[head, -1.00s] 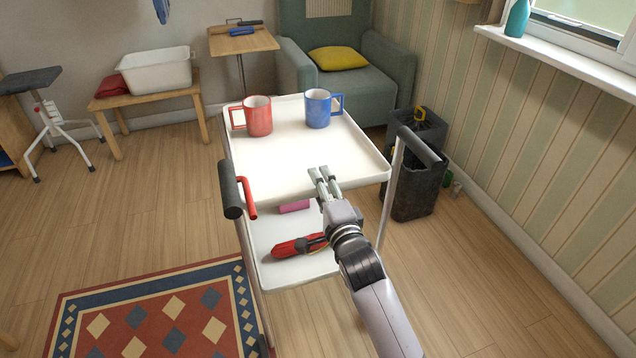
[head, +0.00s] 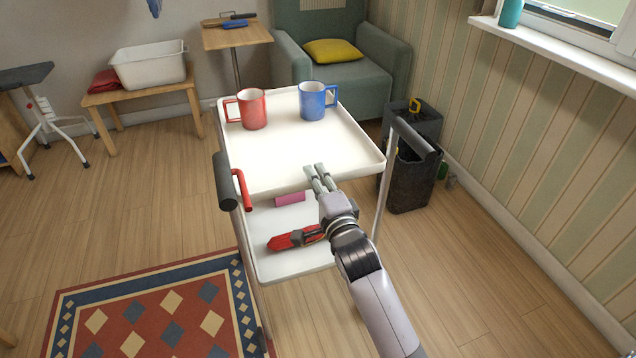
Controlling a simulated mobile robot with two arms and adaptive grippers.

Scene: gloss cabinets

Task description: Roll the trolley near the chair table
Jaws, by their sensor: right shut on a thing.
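The trolley (head: 290,158) is white with two shelves, dark end handles and a red lever at its left handle. A red mug (head: 253,108) and a blue mug (head: 312,101) stand upright on its top shelf. My right gripper (head: 318,174) is shut on the near rim of the top shelf. The chair table (head: 237,37), a small wooden table on a thin post, stands behind the trolley, beside the green armchair (head: 345,75). A floor gap separates trolley and table. My left gripper is out of view.
A red-handled tool (head: 296,238) and a pink item (head: 290,199) lie on the lower shelf. Black bins (head: 410,180) stand right of the trolley near the wall. A bench (head: 140,92) with a white tub is back left. Left floor is mostly clear; a patterned rug (head: 160,315) lies front left.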

